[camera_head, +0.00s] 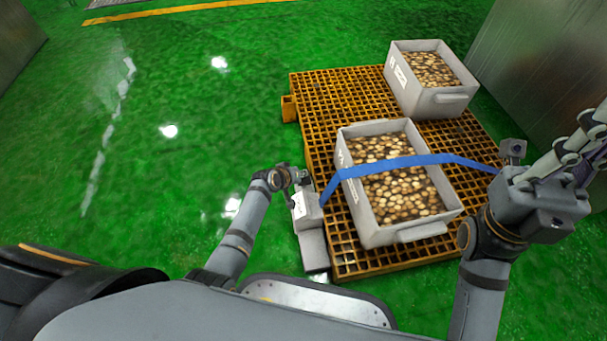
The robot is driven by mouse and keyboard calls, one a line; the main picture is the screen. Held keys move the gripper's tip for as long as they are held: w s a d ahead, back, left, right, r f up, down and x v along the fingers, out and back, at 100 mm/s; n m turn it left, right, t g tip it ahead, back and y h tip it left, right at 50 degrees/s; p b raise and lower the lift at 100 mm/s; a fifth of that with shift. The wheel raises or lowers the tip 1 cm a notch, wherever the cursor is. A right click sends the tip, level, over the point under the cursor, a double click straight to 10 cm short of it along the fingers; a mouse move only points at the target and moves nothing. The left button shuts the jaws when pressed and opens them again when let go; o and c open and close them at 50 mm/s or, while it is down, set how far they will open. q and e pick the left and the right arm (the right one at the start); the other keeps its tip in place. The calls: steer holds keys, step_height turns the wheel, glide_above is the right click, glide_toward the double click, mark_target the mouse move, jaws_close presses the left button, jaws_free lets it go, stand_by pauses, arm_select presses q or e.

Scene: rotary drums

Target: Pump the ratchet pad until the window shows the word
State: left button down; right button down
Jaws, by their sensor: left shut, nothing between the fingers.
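A blue strap (405,162) runs across the near grey crate (379,231). Its left end meets a small grey ratchet box (308,211) at the pallet's left edge. The box has a small white face, possibly the window; I cannot read any word on it. A flat grey part (313,248), perhaps the pad, extends below the box. My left gripper (291,199) is shut and empty, right beside the box's upper left; whether it touches is unclear. My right gripper (592,128) is at the right edge, away from the box, its fingers partly cut off.
The near crate and a far crate (435,102), both full of small brown round items, stand on an orange grated pallet (325,99). Metal walls (555,65) rise at the right. The green floor (150,150) at left is clear.

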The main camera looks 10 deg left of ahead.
arm_select(q)
steer(key=shift+f+b, duration=0.35)
steer(key=shift+f, duration=0.3)
steer(key=shift+r, duration=0.15)
stand_by(0.4)
steer(key=shift+r+p, duration=2)
steer(key=shift+p, duration=0.35)
step_height(320, 180, up, 5)
steer(key=p, duration=0.5)
